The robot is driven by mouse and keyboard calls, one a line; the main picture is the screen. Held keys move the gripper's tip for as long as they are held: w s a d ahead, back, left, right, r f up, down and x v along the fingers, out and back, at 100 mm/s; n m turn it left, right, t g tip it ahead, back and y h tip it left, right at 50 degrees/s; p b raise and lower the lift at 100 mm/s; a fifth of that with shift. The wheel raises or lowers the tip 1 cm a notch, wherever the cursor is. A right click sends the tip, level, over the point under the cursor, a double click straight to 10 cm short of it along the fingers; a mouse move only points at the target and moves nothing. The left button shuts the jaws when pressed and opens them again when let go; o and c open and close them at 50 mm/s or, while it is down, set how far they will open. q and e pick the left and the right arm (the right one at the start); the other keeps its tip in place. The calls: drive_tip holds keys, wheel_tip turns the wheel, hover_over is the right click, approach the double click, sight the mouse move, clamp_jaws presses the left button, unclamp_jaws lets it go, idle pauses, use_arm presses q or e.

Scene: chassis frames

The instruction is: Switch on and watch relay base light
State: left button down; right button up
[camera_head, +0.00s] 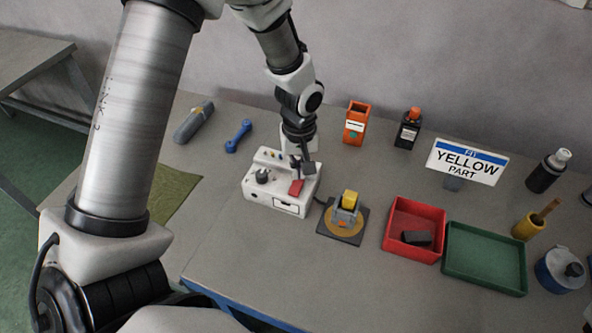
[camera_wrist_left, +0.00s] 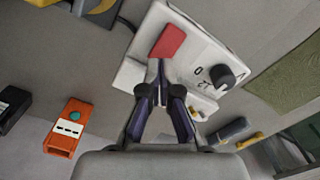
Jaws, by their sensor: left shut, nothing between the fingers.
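A white control box (camera_head: 266,196) stands on the table with a red switch (camera_head: 296,187), a black knob (camera_head: 262,176) and a small framed window on its front. My left gripper (camera_head: 303,171) is over the box, fingers shut and empty. In the left wrist view the shut fingertips (camera_wrist_left: 160,68) are just beside the red switch (camera_wrist_left: 168,42); I cannot tell if they touch the box. A dark square base (camera_head: 326,230) with a yellow block (camera_head: 350,199) on it sits right of the box. I cannot tell whether any light on it is lit. My right gripper is out of view.
A red tray (camera_head: 413,206) holding a dark block and a green tray (camera_head: 486,257) lie to the right. An orange box (camera_head: 356,123) and a dark bottle (camera_head: 407,130) stand behind. The front table area is clear.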

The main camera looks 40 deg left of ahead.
sight(297, 183)
use_arm(q)
drive_tip(key=shift+f+b, duration=0.55)
drive_tip(key=shift+f, duration=0.25)
idle(0.5)
drive_tip(key=shift+s+f+b, duration=0.35)
drive_tip(key=shift+f+b, duration=0.3)
drive_tip(key=shift+f, duration=0.05)
drive_tip(key=shift+r, duration=0.1)
drive_tip(key=r+p, duration=0.2)
drive_tip(key=shift+w+r+p, duration=0.3)
drive_tip(key=shift+w+p, duration=0.05)
wheel_tip(297, 183, up, 4)
drive_tip(key=p, duration=0.3)
drive_tip(key=shift+s+f, duration=0.15)
drive_tip(key=shift+r+p, duration=0.35)
drive_tip(key=shift+r, duration=0.05)
drive_tip(key=shift+f, duration=0.1)
